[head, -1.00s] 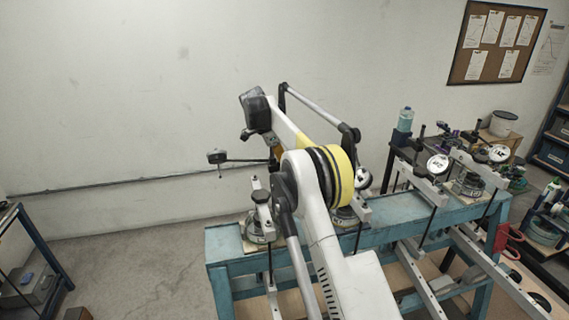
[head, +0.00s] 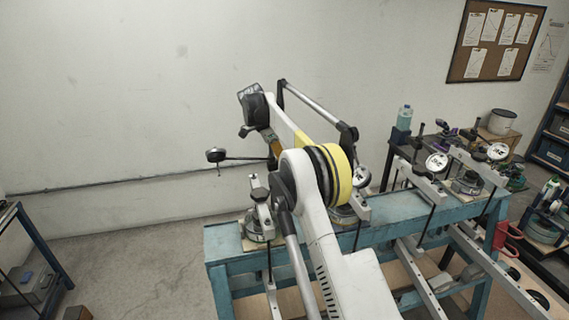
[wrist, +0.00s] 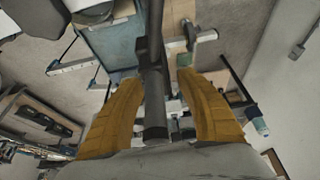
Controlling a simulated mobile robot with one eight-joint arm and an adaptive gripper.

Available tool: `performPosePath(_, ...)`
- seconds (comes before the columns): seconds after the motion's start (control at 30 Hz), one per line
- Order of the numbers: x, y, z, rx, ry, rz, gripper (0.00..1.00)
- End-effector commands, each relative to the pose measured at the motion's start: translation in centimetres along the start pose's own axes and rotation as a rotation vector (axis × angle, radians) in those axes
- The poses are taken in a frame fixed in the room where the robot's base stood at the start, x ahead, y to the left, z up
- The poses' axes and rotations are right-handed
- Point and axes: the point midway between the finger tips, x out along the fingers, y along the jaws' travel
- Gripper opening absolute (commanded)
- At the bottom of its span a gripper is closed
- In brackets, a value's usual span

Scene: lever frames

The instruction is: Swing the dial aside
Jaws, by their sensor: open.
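A small round dial (head: 216,155) hangs at the free end of a thin dark horizontal rod (head: 243,159), left of my arm in the head view. The rod's right end goes behind my arm. My gripper (wrist: 159,80) shows in the wrist view as two yellow-orange fingers standing apart. A dark bar (wrist: 152,85) runs lengthwise between them, with a visible gap to each finger; I cannot tell whether it is the dial's rod. In the head view my gripper is mostly hidden, with only a bit of orange (head: 276,148) showing.
A blue bench (head: 385,238) carries several dial stands. One white dial (head: 437,162) stands right of my arm, and another (head: 361,177) is close beside its yellow-ringed joint. A bottle (head: 404,117) stands behind.

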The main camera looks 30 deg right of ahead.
Motion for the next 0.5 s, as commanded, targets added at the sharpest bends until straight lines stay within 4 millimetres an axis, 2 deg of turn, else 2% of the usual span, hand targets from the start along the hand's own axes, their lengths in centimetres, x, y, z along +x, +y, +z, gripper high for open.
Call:
performPosePath(0.27,-4.9,0.1,0.0,-0.001,0.000,0.001,0.43)
performPosePath(0.5,-6.8,0.1,0.0,0.001,0.000,0.001,0.43)
